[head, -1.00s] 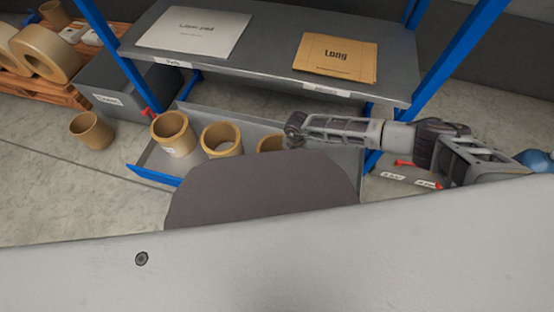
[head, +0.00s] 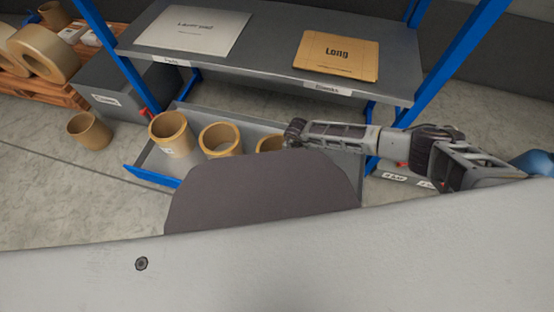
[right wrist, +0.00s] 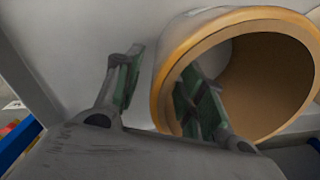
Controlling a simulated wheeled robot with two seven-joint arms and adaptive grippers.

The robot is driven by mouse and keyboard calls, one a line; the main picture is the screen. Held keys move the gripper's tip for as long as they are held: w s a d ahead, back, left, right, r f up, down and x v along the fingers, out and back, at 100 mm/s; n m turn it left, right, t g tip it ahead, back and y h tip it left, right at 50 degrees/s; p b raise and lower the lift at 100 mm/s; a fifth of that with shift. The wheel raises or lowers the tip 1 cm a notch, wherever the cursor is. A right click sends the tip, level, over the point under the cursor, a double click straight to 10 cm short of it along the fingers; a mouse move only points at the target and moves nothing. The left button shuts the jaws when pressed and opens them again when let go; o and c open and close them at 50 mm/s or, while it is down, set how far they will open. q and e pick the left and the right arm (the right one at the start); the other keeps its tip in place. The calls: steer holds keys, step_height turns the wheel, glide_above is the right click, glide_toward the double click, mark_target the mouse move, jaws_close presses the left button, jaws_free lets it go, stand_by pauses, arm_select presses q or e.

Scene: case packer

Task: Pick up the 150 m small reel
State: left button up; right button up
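Three tan cardboard reels stand in a row in a grey drawer (head: 151,158): a left one (head: 170,134), a middle one (head: 220,139) and a right one (head: 268,144). I cannot read which is the 150 m small reel. My right gripper (head: 291,134) is at the right reel, whose right side is hidden. In the right wrist view, my gripper (right wrist: 162,68) is open astride the wall of the reel (right wrist: 245,22). One finger is outside the wall with a visible gap, the other inside the hollow. My left gripper is not in view.
Above the drawer is a grey shelf (head: 270,68) between blue posts, bearing a white pad (head: 195,30) and a brown "Long" stack (head: 337,55). Another reel (head: 89,131) stands on the floor at left. My own body hides the drawer's front.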

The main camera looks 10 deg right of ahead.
steer(key=c, duration=0.9)
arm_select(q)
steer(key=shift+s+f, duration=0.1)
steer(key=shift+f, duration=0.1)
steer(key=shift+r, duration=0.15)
arm_select(e)
steer(key=shift+r, duration=0.1)
